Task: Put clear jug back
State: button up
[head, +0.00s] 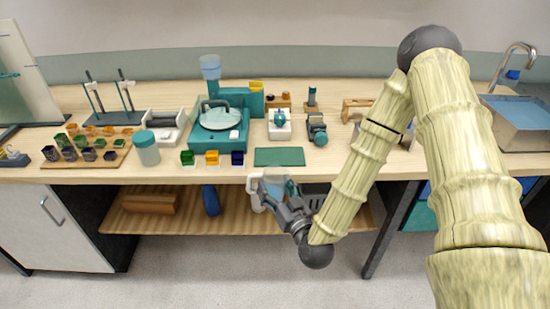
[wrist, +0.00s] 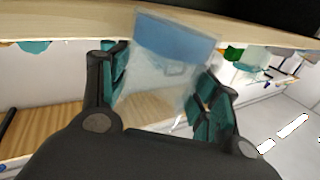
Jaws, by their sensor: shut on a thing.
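The clear jug (head: 274,182), see-through with a bluish part, hangs in front of the bench's front edge, above the lower shelf. A whitish loop shape shows at its left side. My gripper (head: 284,197) is shut on the jug and partly covers it in the head view. In the wrist view the jug (wrist: 176,40) stands out between the two teal-padded fingers of my gripper (wrist: 160,92), with its blue band at the far end. A flat green mat (head: 279,156) lies bare on the bench, just behind and above the jug.
On the bench (head: 335,168), a teal machine (head: 220,122) stands left of the mat, with small coloured cubes in front. Small devices (head: 317,128) stand behind the mat. The lower shelf (head: 170,222) holds a brown block (head: 150,203) and a blue object (head: 211,200).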

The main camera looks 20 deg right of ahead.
jog(key=d+r+n+b, duration=0.1)
jog(key=d+r+b, duration=0.6)
jog(key=d+r, duration=0.1)
jog(key=shift+w+d+r+h, duration=0.3)
jog(key=shift+w+r, duration=0.15)
jog(key=shift+r, duration=0.2)
jog(key=shift+w+b, duration=0.1)
jog(key=shift+b, duration=0.7)
jog(key=w+a, duration=0.1)
jog(key=w, duration=0.2)
jog(key=w+a+p, duration=0.1)
jog(key=w, duration=0.3)
jog(key=w+a, duration=0.1)
jog(key=w, duration=0.3)
jog(key=shift+w+a+f+p, duration=0.1)
jog(key=shift+a+f+p, duration=0.2)
jog(key=shift+f, duration=0.05)
jog(key=shift+w+a+f, duration=0.1)
jog(key=shift+w+a, duration=0.05)
jog(key=shift+w, duration=0.3)
jog(key=shift+w+a+f, duration=0.1)
jog(key=shift+w, duration=0.3)
jog(key=shift+f, duration=1.65)
jog(key=shift+f, duration=0.1)
